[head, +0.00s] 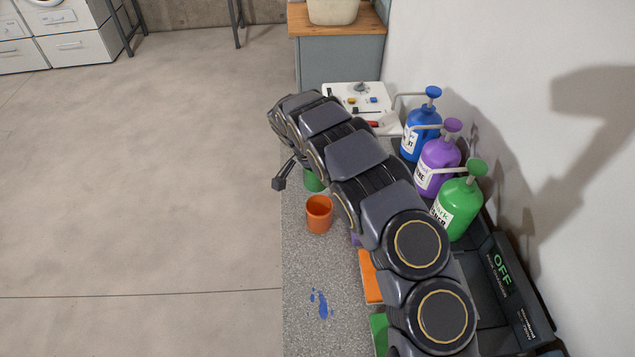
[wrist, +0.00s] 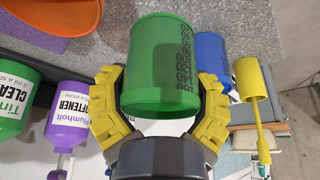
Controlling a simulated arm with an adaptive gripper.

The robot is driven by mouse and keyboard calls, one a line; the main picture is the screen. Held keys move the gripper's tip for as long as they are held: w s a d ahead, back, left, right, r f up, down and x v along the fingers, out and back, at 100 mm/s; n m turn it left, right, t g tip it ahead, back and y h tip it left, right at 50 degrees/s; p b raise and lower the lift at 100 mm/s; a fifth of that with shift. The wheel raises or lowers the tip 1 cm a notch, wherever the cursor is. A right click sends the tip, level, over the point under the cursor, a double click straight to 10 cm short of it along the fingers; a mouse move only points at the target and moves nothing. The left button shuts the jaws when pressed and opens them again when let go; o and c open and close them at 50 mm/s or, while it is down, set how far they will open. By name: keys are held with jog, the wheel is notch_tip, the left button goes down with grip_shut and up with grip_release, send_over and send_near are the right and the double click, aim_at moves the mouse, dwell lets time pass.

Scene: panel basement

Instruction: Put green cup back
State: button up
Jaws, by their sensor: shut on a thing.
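The green cup (wrist: 158,65) is between the yellow fingers of my gripper (wrist: 158,108) in the wrist view, and the gripper is shut on it. In the head view only a small part of the green cup (head: 314,181) shows under my arm, near the counter's left edge. My gripper in the head view (head: 285,175) is mostly hidden by the arm. An orange cup (head: 319,214) stands on the speckled counter, just in front of the green cup. A blue cup (wrist: 212,62) shows behind the green cup in the wrist view.
Blue (head: 421,130), purple (head: 437,165) and green (head: 459,205) pump bottles stand along the wall, right of my arm. A white tray (head: 345,95) with small items lies at the back. Blue liquid spots (head: 322,303) mark the front of the counter (head: 300,270), which is otherwise clear there.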

aim_at(318, 182)
jog(key=shift+f, duration=2.1)
jog(key=shift+f, duration=0.15)
jog(key=o, duration=1.1)
jog(key=shift+o, duration=0.2)
